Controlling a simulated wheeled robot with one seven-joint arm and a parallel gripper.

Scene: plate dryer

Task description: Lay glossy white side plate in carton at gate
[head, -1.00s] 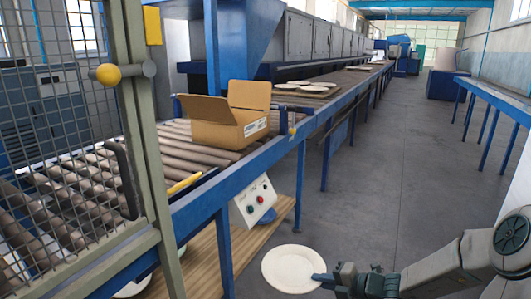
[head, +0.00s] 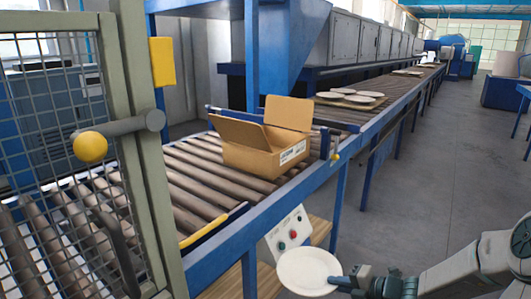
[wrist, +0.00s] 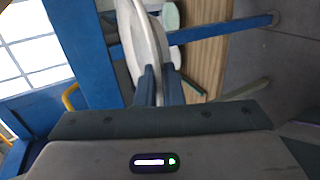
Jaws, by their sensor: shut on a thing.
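The glossy white side plate (head: 306,270) is held out over the floor at the bottom of the head view, in front of the conveyor. My gripper (head: 338,281) is shut on its right rim. In the wrist view my gripper's blue fingers (wrist: 158,86) pinch the plate (wrist: 146,38), which shows nearly edge-on. The cardboard carton (head: 254,158) sits on the roller conveyor with its visible flaps raised. It is up and to the left of the plate in the head view, clearly apart from it. The carton's inside is mostly hidden.
The mesh gate (head: 90,190) with a yellow knob (head: 90,147) stands at the left. A blue rail (head: 215,250) edges the roller conveyor (head: 195,165). A control box (head: 289,233) hangs below it. Several plates (head: 360,98) lie farther along the line. The floor at right is clear.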

